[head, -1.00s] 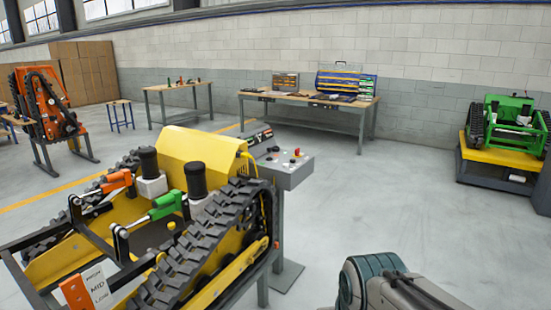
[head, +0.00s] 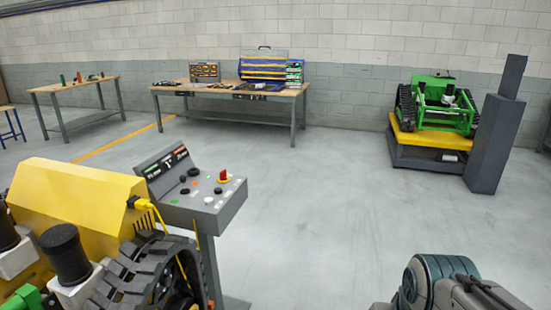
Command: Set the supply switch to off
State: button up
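A grey control console (head: 197,190) stands on a post to the right of the yellow tracked carrier (head: 75,200). Its sloped top bears a red switch or knob on a yellow base (head: 224,177), several black knobs and small coloured buttons. A dark panel with green, white and red marks (head: 166,161) rises at its back. Which control is the supply switch, and its setting, are too small to tell. A yellow cable (head: 150,207) runs from the carrier by the console. Part of my arm shows at the bottom right; my gripper is not in view.
A workbench with tool cases (head: 235,92) stands by the back wall, with a smaller table (head: 75,82) to its left. A green tracked machine (head: 437,105) sits on a yellow-topped platform beside a grey pillar (head: 497,125). The floor right of the console is clear.

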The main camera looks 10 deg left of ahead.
aim_at(223, 174)
jog(key=z, duration=0.1)
jog(key=i, duration=1.55)
jog(key=u, duration=0.9)
jog(key=i, duration=1.4)
jog(key=u, duration=0.8)
